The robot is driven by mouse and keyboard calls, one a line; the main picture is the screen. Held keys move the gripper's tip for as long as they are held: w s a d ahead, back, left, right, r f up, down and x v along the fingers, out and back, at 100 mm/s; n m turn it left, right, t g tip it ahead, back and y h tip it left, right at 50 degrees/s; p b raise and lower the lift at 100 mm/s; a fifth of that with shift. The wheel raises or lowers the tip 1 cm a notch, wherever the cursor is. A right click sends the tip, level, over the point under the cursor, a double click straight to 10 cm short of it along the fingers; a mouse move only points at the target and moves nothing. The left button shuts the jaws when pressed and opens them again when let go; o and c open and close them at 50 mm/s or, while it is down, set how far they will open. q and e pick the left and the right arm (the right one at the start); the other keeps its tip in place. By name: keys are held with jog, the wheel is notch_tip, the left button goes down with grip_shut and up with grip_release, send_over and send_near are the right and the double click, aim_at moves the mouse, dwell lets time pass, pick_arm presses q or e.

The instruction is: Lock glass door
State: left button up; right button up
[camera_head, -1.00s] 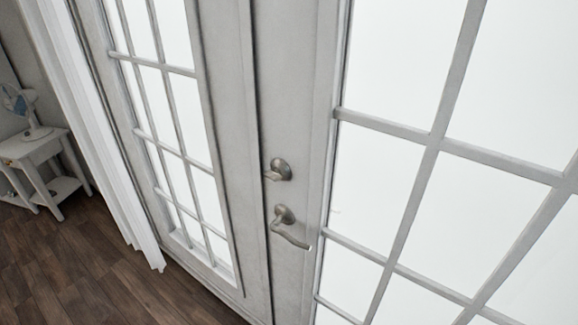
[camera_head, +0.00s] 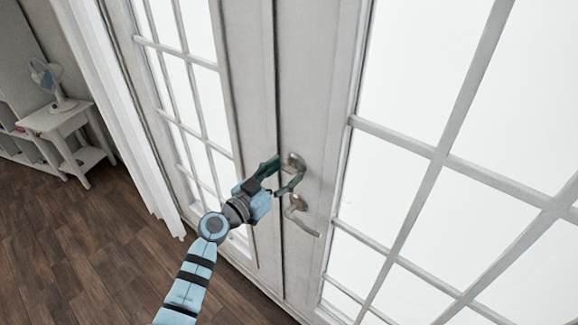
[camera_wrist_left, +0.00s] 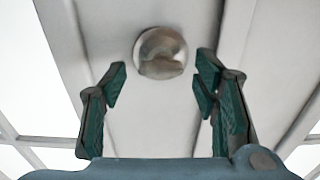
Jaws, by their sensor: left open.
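The white glass double door (camera_head: 318,75) fills the middle and right of the head view and looks closed. A round metal lock with a thumb turn (camera_head: 296,161) sits on the right door's edge; the left wrist view shows it too (camera_wrist_left: 160,53). A curved lever handle (camera_head: 300,212) is below it in the head view. My left gripper (camera_head: 282,176) is at the lock. In the left wrist view its green fingers (camera_wrist_left: 160,82) are open and empty, one on each side of the lock and a little below it. I cannot tell whether they touch it. My right gripper does not show.
A white curtain (camera_head: 113,120) hangs left of the door. A small white side table (camera_head: 55,122) with a fan (camera_head: 50,82) stands at the far left. The dark wooden floor (camera_head: 90,255) is clear.

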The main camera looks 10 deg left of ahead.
pick_arm(q)
jog(key=shift+x, duration=1.1)
jog(key=c, duration=1.2)
